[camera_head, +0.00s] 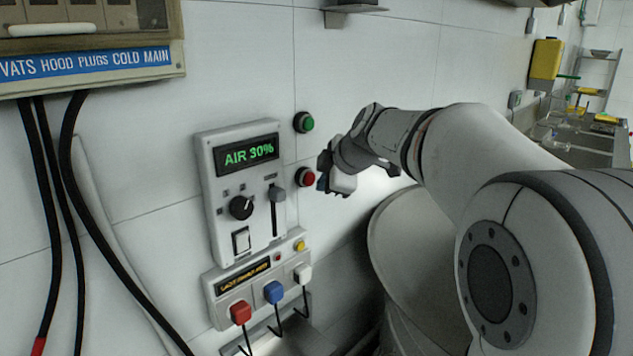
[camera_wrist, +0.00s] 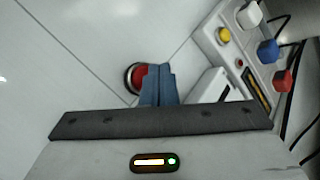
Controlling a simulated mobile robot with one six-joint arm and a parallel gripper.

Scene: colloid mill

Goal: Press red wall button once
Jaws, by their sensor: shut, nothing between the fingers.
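The red wall button (camera_head: 306,177) has a dark collar and sits on the white tiled wall, below a green button (camera_head: 304,122) and right of a control panel. In the head view my gripper (camera_head: 322,183) is just right of the red button, close to the wall. In the wrist view the red button (camera_wrist: 137,76) shows partly behind the blue fingertips (camera_wrist: 158,84), which are together and empty. The fingertips overlap the button's right side in that view. I cannot tell whether they touch it.
The control panel (camera_head: 225,205) reads "AIR 30%" and has a knob, a slider and a switch. A lower box (camera_head: 222,312) carries red, blue and white plugs. Black cables (camera_head: 66,200) hang at the left. A sink counter (camera_head: 585,150) stands far right.

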